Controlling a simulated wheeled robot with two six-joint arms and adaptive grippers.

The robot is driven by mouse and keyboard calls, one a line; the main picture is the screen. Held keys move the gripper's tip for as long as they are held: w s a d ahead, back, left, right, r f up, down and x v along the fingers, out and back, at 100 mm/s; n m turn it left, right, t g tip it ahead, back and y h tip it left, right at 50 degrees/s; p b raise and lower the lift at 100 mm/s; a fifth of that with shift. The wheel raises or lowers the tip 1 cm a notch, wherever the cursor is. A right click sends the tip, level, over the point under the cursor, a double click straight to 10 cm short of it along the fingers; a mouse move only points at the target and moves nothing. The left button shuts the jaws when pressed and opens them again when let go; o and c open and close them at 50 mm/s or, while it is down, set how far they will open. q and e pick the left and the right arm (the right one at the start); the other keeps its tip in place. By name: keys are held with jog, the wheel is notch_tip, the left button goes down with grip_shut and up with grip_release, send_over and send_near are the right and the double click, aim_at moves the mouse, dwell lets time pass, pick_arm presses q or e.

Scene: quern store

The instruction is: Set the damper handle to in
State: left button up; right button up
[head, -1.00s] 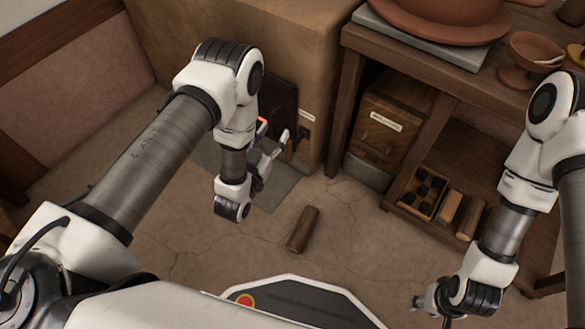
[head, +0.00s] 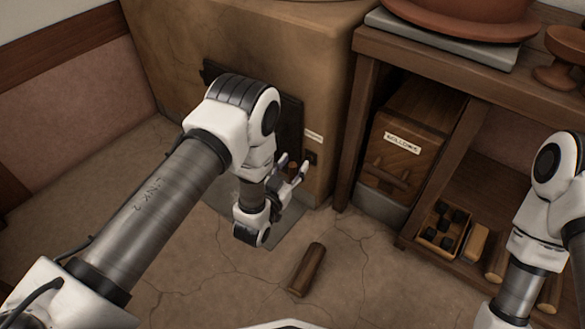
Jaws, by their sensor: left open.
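The kiln-like clay block (head: 290,50) stands at the back with a dark door, largely hidden behind my left arm. On its right face are a small pale label (head: 313,136) and a dark slot (head: 312,158). A short brown piece, seemingly the damper handle (head: 293,169), shows just left of the slot. My left gripper (head: 294,165) is open, its two fingers appearing on either side of this piece. I cannot tell whether they touch it. My right gripper is out of view; only its arm shows at the right.
A wooden bench (head: 362,95) stands right of the block, with a labelled wooden box (head: 402,145) and a tray of dark pieces (head: 425,232) underneath. A wooden log (head: 308,270) lies on the cracked floor. A grey plate (head: 285,232) lies before the block.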

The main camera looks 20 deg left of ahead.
pick_arm(q)
grip_shut()
jog(key=w, duration=0.1)
jog(key=w+d, duration=0.1)
jog(key=w, duration=0.1)
jog(key=shift+w+d, duration=0.2)
jog(key=shift+w, duration=0.1)
jog(key=shift+w+r, duration=0.1)
jog(key=shift+w, duration=0.1)
grip_release()
jog(key=shift+w+d, duration=0.1)
jog(key=s+a, duration=0.1)
jog(key=s, duration=1.1)
jog(key=shift+a, duration=0.4)
